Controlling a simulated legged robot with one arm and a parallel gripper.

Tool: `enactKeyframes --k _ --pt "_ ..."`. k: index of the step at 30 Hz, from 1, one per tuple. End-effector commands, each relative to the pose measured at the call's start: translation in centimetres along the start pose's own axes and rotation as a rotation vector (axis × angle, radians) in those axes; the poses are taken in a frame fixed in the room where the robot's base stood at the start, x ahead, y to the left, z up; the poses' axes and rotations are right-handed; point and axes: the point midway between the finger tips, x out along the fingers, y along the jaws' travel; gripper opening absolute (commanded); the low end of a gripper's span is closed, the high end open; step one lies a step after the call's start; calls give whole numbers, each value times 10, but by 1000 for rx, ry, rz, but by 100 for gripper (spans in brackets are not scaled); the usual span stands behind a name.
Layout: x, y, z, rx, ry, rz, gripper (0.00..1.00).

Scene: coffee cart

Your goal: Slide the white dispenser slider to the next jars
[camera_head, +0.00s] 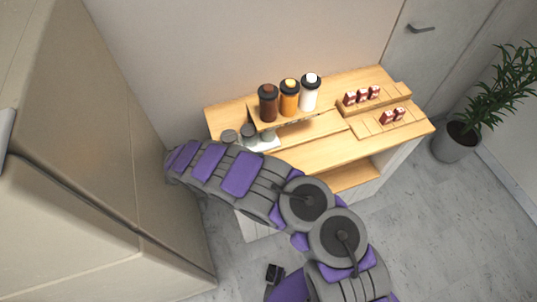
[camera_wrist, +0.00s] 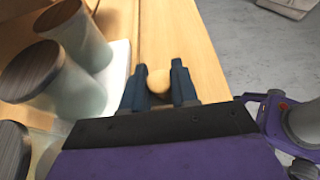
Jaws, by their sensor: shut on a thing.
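The white slider (camera_head: 262,146) lies at the left end of the wooden cart, partly hidden by my arm. Several glass jars with dark lids stand on or beside it, including one jar (camera_head: 249,132). In the wrist view, the white slider (camera_wrist: 119,62) shows left of my gripper, with a jar (camera_wrist: 80,35) close to it. My gripper (camera_wrist: 159,82) is shut on a round, light wooden knob (camera_wrist: 159,77) between its two fingers. The knob's join to the slider is hidden. In the head view, my gripper is hidden behind my arm.
Brown (camera_head: 268,104), orange (camera_head: 289,98) and white (camera_head: 309,95) dispensers stand on a raised shelf above the jars. Small red-and-white packs (camera_head: 362,95) sit on steps at right. A tall beige cabinet (camera_head: 120,130) stands close on the left. The front right counter is clear.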

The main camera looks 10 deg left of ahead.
Motion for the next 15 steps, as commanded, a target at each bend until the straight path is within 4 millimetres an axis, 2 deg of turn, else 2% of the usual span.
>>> enactKeyframes --k 2,12,13,15 --pt "-6 4 -2 2 7 12 0" --pt "-7 4 -3 3 8 13 0" --pt "-7 4 -3 3 8 13 30" --pt "-7 4 -3 3 8 12 37"
